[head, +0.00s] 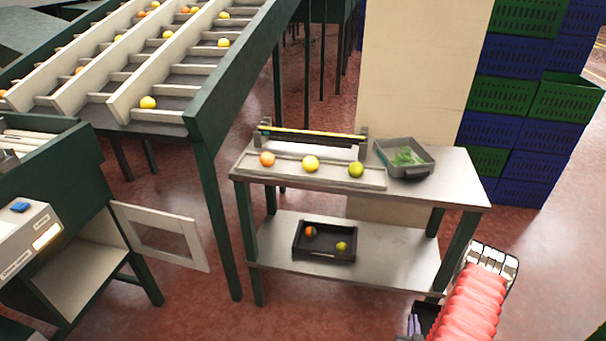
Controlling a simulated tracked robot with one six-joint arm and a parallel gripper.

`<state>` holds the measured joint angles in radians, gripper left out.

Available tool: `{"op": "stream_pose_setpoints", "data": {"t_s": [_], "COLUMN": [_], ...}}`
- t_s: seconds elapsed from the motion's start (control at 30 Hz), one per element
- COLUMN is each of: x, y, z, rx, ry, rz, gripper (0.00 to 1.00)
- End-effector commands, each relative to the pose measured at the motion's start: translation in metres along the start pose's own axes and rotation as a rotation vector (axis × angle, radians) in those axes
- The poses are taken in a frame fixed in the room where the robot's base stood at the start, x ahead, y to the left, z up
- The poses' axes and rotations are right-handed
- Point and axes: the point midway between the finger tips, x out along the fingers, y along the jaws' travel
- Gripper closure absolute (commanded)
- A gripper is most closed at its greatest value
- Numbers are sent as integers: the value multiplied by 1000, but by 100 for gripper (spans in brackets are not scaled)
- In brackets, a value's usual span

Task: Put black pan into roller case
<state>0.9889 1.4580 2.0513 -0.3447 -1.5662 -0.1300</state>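A black, shallow, open pan (318,254) sits on the lower shelf of the metal table. An orange fruit (311,231) and a yellow-green fruit (341,246) lie in it. On the table top stands a low, pale unit with a long bar across its back (312,133), possibly the roller case. An orange, a yellow and a green fruit sit along its front. I cannot tell for sure whether this is the roller case. Pale rollers (30,141) also show in a green machine at the left edge.
A grey pan (427,168) with green leaves stands on the table's right side (465,185). A sloped sorting rack (228,92) with fruit fills the upper left. An open white frame (165,220) juts out left of the table. Green and blue crates (515,90) are stacked at right.

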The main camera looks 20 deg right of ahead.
Motion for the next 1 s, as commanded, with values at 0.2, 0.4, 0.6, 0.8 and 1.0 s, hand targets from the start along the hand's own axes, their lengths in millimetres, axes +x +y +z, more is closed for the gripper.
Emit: {"op": "stream_pose_setpoints", "data": {"t_s": [0.2, 0.4, 0.6, 0.8, 1.0], "x": [8, 10, 8, 3, -5], "y": [-31, -61, -95, -129, -165], "z": [-48, -86, -123, -159, -193], "rx": [-12, -22, -32, -43, -57], "ry": [5, 4, 4, 5, 5], "rz": [-29, -55, -85, -119, -155], "gripper": [100, 100, 100, 100, 100]}}
